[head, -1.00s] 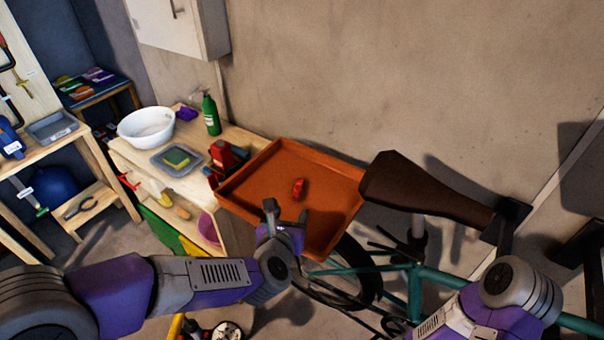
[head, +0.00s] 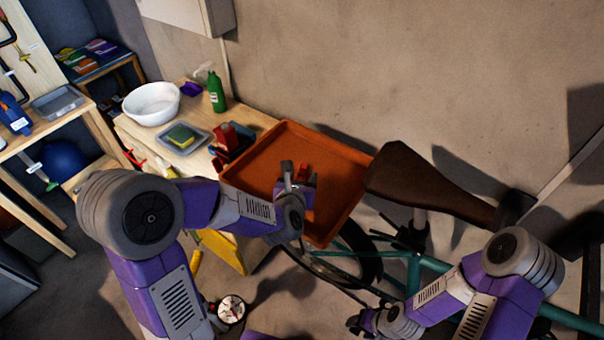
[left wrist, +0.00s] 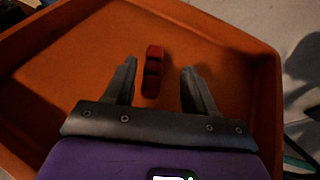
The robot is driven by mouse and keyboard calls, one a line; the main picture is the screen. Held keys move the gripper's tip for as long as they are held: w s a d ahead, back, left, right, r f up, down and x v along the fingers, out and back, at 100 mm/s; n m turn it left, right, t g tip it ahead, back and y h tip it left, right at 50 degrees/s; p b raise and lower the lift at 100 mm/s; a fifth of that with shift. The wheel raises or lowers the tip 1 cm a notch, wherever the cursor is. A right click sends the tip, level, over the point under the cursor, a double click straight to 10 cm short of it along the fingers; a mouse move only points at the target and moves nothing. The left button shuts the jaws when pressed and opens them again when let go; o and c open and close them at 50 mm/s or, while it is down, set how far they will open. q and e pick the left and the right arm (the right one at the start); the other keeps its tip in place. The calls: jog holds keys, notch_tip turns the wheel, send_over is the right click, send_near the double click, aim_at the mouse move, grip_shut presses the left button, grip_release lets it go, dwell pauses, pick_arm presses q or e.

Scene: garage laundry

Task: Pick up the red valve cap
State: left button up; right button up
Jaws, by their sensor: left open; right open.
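The red valve cap (head: 304,170) lies on the floor of the orange tray (head: 335,152). In the head view it is partly hidden behind my left gripper (head: 295,175). In the left wrist view the red cap (left wrist: 153,71) lies a little beyond and between the two open fingers of my left gripper (left wrist: 156,80), touching neither as far as I can see. My right gripper (head: 362,322) is low in the head view, near the bicycle frame and away from the tray; its fingers are small and dark.
The tray's raised rim surrounds the cap. A red and dark tool (head: 230,143) stands at the tray's left, with a green bottle (head: 216,92) and white bowl (head: 151,104) further left. A brown bicycle saddle (head: 425,185) is close on the tray's right.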

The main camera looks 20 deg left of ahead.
aim_at(303, 170)
pick_arm(q)
jog(key=x, duration=0.4)
jog(key=shift+w+a+f, duration=0.3)
jog(key=shift+a, duration=0.05)
jog(key=c, duration=1)
